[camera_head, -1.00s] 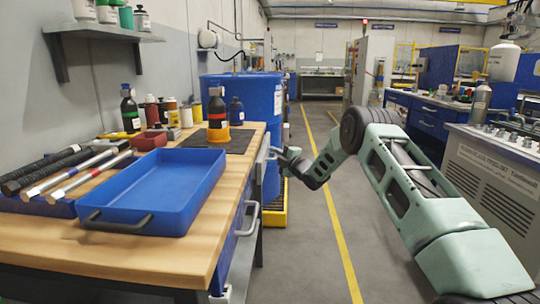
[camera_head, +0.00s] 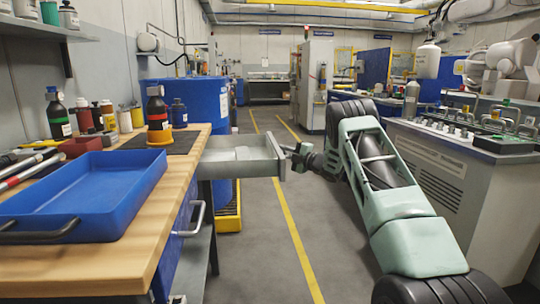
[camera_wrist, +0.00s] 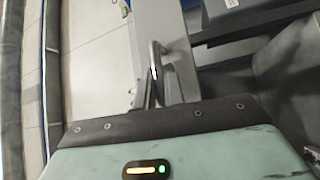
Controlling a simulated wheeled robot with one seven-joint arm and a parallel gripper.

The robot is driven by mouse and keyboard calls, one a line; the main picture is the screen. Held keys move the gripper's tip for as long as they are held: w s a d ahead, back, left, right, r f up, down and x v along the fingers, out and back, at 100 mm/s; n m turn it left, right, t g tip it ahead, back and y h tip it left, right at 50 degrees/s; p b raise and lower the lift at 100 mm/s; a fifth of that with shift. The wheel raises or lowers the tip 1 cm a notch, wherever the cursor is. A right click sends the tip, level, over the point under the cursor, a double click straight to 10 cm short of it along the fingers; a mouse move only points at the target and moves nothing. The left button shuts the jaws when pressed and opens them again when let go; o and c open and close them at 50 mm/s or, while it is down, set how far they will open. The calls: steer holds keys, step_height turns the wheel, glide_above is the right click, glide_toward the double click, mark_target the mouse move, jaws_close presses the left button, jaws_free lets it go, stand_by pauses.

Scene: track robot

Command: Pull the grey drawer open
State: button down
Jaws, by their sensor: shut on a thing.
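The grey drawer (camera_head: 243,168) stands pulled out to the right from under the wooden workbench, in the middle of the head view. Its open top shows a pale interior that looks empty. My gripper (camera_head: 289,150) is at the drawer's front panel, shut on its handle. In the wrist view, the handle (camera_wrist: 156,58) sits at the fingertips of my gripper (camera_wrist: 155,77), against the grey front. The fingers are partly hidden in the head view.
A workbench (camera_head: 115,240) carries a blue tray (camera_head: 82,198) and several bottles. A blue barrel (camera_head: 215,98) stands behind the drawer. A grey machine cabinet (camera_head: 455,190) is at the right. The aisle floor (camera_head: 262,225) is clear.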

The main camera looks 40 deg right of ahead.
steer(key=shift+s+d+f, duration=0.1)
steer(key=shift+s+d, duration=0.6)
steer(key=shift+d, duration=0.3)
steer(key=c, duration=1.8)
jaws_free()
steer(key=shift+o, duration=0.2)
steer(key=p+v, duration=0.2)
steer(key=v, duration=1.5)
steer(key=shift+s, duration=0.2)
steer(key=shift+d, duration=0.15)
